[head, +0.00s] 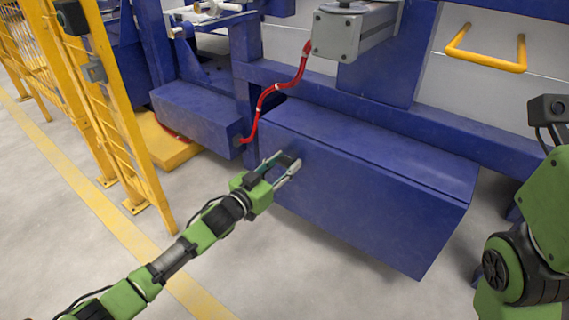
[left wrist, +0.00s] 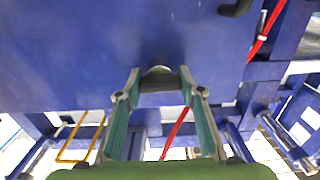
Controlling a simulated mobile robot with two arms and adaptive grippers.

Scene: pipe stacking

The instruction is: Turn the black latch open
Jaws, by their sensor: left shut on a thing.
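A blue box (head: 375,190) hangs on the blue frame, with its front panel towards me. My left gripper (head: 284,165) is at the upper left part of that panel, its fingers around a small dark piece, the black latch (head: 289,158). In the left wrist view, the fingertips (left wrist: 159,78) close around a small rounded piece at the blue panel; the fingers hide much of it, so its turn angle cannot be told. My right gripper is out of view; only my right arm shows at the right edge.
A red cable (head: 262,101) hangs just left of the box, below a grey unit (head: 338,34). A smaller blue box (head: 198,117) is at the left. A black hooked piece (left wrist: 237,8) shows on the panel. A yellow fence (head: 100,90) stands far left; the floor in front is clear.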

